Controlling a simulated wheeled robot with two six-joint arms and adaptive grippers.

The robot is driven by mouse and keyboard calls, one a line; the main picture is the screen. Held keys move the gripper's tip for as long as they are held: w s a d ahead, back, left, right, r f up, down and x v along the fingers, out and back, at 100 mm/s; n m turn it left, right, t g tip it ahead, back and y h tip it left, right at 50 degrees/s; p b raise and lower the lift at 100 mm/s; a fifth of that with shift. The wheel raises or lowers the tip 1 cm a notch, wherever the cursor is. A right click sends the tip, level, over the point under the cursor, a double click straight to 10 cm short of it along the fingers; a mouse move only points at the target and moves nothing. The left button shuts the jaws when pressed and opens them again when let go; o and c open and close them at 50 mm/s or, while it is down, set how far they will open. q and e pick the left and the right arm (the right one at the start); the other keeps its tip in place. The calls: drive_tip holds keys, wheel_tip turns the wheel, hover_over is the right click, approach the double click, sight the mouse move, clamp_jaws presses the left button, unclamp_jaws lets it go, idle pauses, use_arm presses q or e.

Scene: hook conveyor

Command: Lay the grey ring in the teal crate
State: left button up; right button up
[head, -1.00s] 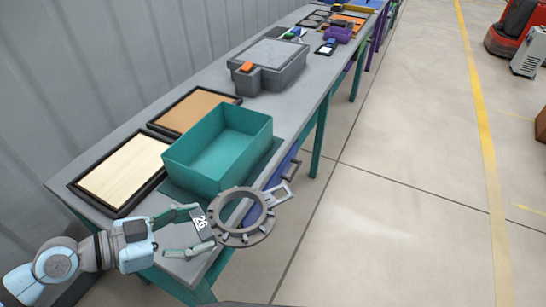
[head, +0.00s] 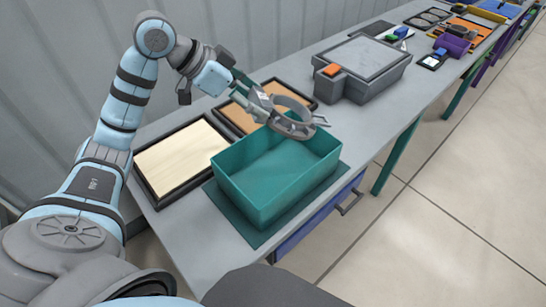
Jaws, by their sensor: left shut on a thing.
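The grey ring (head: 287,131) is held by my left gripper (head: 262,102), which is shut on its left side. The ring is at the far rim of the teal crate (head: 258,199), above or just over that edge; I cannot tell whether it touches the rim. The teal crate is open and its visible inside is empty. It stands on a dark teal mat on the grey table. My left arm reaches in from the left and over the far side of the crate. My right gripper is not in view.
A tray with a pale wood panel (head: 183,155) and one with a brown panel (head: 238,119) lie left of and behind the crate. A grey lidded bin (head: 366,65) with an orange block (head: 331,70) stands farther along the table. A corrugated wall runs behind.

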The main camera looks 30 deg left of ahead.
use_arm(q)
wheel_tip(320, 180, down, 17)
drive_tip(key=s+b, duration=0.1)
drive_tip(key=b, duration=0.1)
drive_tip(key=shift+s+r, duration=0.15)
drive_tip(key=shift+s, duration=0.2)
drive_tip(key=o, duration=1.2)
drive_tip(key=shift+w+a, duration=0.1)
drive_tip(key=shift+o, duration=1)
drive_tip(key=shift+w, duration=0.1)
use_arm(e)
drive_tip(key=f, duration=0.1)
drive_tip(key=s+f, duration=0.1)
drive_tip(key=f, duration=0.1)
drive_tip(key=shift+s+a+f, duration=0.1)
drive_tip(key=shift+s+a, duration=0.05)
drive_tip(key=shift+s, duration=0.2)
